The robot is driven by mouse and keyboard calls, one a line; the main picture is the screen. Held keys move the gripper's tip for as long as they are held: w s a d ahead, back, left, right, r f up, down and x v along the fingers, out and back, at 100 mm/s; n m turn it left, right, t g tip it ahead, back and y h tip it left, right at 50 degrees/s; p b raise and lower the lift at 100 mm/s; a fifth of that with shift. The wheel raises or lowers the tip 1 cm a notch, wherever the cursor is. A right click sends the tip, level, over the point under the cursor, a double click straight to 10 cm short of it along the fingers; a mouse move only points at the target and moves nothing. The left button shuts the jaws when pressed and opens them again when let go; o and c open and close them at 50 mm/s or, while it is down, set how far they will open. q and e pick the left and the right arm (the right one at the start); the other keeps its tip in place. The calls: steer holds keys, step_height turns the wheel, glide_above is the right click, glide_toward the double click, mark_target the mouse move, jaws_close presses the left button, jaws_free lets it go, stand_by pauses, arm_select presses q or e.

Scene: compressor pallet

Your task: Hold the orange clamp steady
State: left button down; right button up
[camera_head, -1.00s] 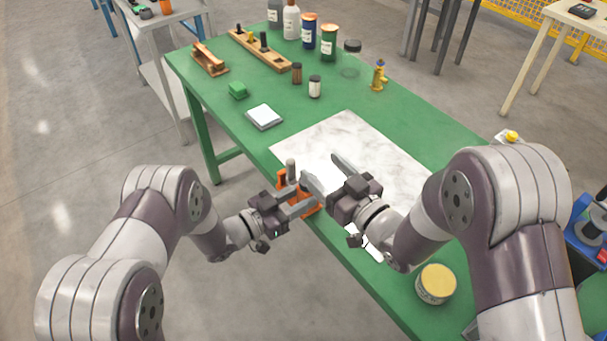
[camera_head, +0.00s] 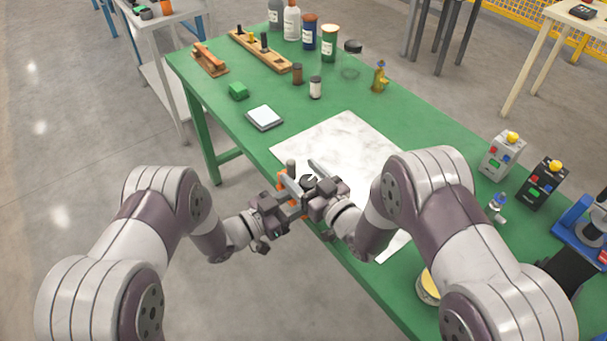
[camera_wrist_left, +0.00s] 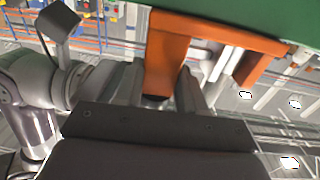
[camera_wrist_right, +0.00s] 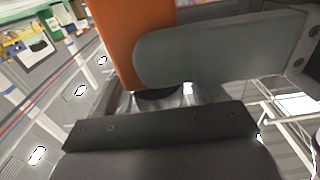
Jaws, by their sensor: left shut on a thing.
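The orange clamp (camera_head: 281,183) sits at the near edge of the green table, with a grey upright post at its top. In the left wrist view its orange body (camera_wrist_left: 166,55) stands between my left gripper's fingers. My left gripper (camera_head: 295,200) is shut on it. My right gripper (camera_head: 304,176) is open at the clamp, its fingers spread and pointing up and left. In the right wrist view the orange body (camera_wrist_right: 122,38) is very close, partly covered by a grey finger-like bar. The grippers hide much of the clamp; contact by the right fingers cannot be made out.
A white marbled sheet (camera_head: 345,140) lies just beyond the grippers. A grey scale (camera_head: 264,117), a green block (camera_head: 238,91) and small jars stand further back. Boxes with yellow buttons (camera_head: 503,153) and a yellow-topped tin (camera_head: 427,288) are at the right.

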steer(key=c, duration=0.9)
steer(key=m+t+h, duration=0.1)
steer(key=m+h, duration=0.1)
steer(key=shift+t+h, duration=0.3)
steer(key=shift+h, duration=0.1)
steer(key=shift+w+d+m+t+h, duration=0.1)
steer(key=shift+d+m+t+h, duration=0.1)
steer(key=shift+m+t+h, duration=0.35)
steer(key=shift+h, duration=0.25)
steer(key=o, duration=1)
steer(key=shift+c, duration=0.2)
steer(key=v, duration=1.2)
steer(key=shift+r, duration=0.25)
steer(key=shift+d, duration=0.1)
